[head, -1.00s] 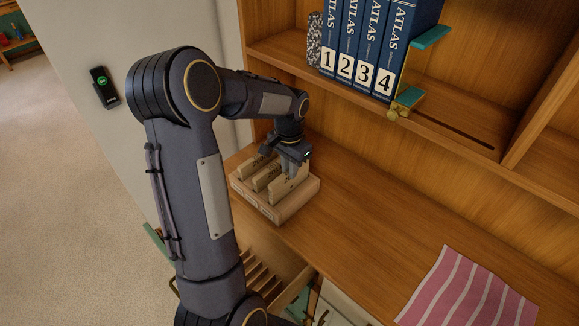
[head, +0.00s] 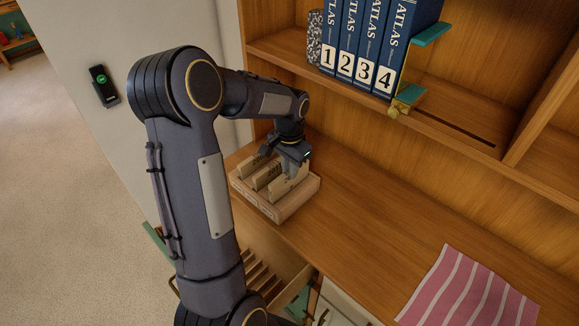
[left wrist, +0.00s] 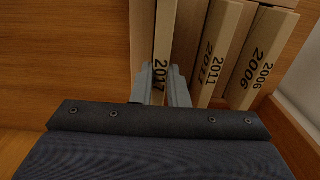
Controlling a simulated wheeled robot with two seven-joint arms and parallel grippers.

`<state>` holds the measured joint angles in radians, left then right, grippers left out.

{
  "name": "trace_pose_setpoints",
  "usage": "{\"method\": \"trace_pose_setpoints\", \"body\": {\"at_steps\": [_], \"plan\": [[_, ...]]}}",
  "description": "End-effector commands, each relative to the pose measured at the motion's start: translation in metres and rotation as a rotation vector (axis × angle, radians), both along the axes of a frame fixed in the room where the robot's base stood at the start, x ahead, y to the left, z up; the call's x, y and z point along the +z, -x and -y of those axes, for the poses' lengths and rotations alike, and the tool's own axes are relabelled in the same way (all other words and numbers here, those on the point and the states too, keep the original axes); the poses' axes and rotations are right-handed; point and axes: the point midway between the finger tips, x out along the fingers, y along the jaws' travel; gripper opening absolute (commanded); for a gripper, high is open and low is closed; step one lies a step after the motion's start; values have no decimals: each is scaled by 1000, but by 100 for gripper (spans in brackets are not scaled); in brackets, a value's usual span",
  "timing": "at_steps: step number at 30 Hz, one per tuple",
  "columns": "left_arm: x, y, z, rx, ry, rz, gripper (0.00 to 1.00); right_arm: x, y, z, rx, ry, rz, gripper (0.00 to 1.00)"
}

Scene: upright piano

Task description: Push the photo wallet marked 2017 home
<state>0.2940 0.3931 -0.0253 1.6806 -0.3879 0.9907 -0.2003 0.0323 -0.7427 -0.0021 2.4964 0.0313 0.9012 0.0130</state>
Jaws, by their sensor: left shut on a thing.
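The photo wallet marked 2017 (left wrist: 165,40) is a thin tan wallet between the fingers of my left gripper (left wrist: 162,76) in the left wrist view. The fingers are shut on it near its marking. In the head view my left gripper (head: 290,170) is over the right end of a light wooden box (head: 290,207) on the desk, where the 2017 wallet (head: 282,191) stands. The wallets marked 2011 (left wrist: 222,45) and 2006 (left wrist: 262,50) stand beside it, apart from the fingers. The box floor is hidden. My right gripper is not in view.
Blue atlas volumes (head: 362,40) numbered 1 to 4 stand on the shelf above, by a teal and brass bookend (head: 407,98). A pink striped cloth (head: 470,290) lies at the desk's front right. An open slotted drawer (head: 262,275) is below. The desk right of the box is clear.

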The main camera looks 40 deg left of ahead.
Motion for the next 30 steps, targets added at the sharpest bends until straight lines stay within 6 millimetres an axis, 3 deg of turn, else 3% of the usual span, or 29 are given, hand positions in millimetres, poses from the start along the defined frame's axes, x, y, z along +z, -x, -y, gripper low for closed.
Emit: {"method": "trace_pose_setpoints", "body": {"at_steps": [30], "plan": [[-16,0,0,0,0,0,0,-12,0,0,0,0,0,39]]}}
